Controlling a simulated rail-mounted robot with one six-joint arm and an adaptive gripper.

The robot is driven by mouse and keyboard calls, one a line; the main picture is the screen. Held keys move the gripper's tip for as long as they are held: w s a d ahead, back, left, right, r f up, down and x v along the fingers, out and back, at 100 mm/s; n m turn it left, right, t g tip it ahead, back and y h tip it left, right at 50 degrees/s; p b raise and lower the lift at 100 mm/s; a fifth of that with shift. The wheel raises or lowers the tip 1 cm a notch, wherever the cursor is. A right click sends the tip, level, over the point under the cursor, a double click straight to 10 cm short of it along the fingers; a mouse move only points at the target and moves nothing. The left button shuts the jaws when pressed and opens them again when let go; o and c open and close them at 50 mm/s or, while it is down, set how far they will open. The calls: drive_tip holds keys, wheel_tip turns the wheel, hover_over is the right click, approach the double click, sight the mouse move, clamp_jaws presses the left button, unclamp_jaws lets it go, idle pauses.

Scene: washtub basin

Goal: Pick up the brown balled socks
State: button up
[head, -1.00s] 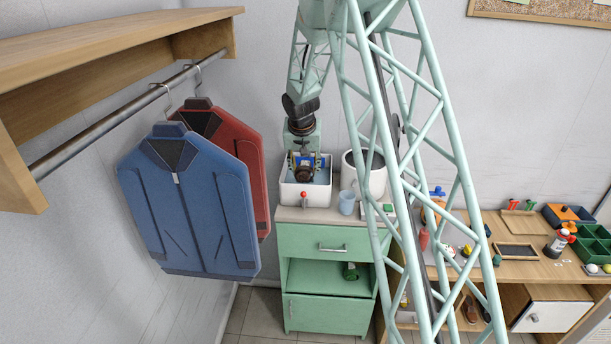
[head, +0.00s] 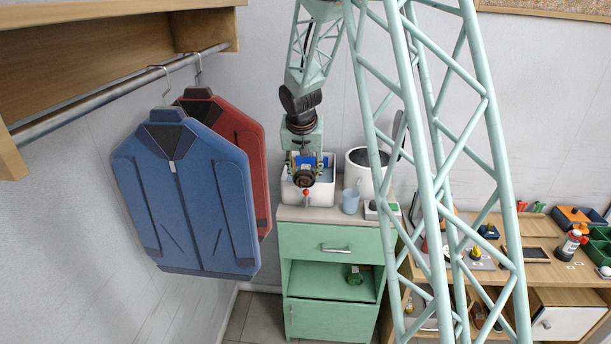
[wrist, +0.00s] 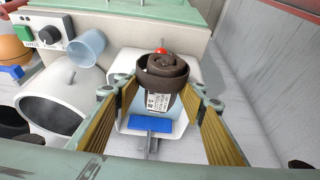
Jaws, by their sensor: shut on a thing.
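The brown balled socks (wrist: 162,75) are a dark rolled bundle with a white printed label. My gripper (wrist: 163,92) is shut on them, with ribbed yellow-brown pads at either side of the bundle. In the head view the socks (head: 305,176) hang under my gripper (head: 306,167), in front of the white washtub basin's inside (head: 326,190). The wrist view shows the basin beyond and below the socks. How high they are above its rim is hard to tell.
A blue block (wrist: 151,124) shows in the basin. A red-topped tap (head: 306,193) stands at its front. A blue cup (head: 350,201) and a white pot (head: 361,170) stand to the right. Blue (head: 183,195) and red (head: 237,135) jackets hang at left.

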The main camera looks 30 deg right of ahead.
drive_tip(key=s+a+b, duration=0.1)
drive_tip(key=s, duration=0.1)
drive_tip(key=s+a+b, duration=0.1)
drive_tip(key=s+b, duration=0.1)
drive_tip(key=s+a+b, duration=0.2)
drive_tip(key=shift+s+a+f, duration=0.1)
drive_tip(key=shift+s, duration=0.25)
drive_tip(key=shift+s+a+b, duration=0.3)
drive_tip(key=shift+s+b, duration=0.1)
drive_tip(key=shift+s, duration=0.1)
drive_tip(key=shift+s+a+b, duration=0.25)
drive_tip(key=shift+s+b, duration=0.15)
drive_tip(key=shift+s, duration=0.05)
drive_tip(key=shift+d, duration=0.1)
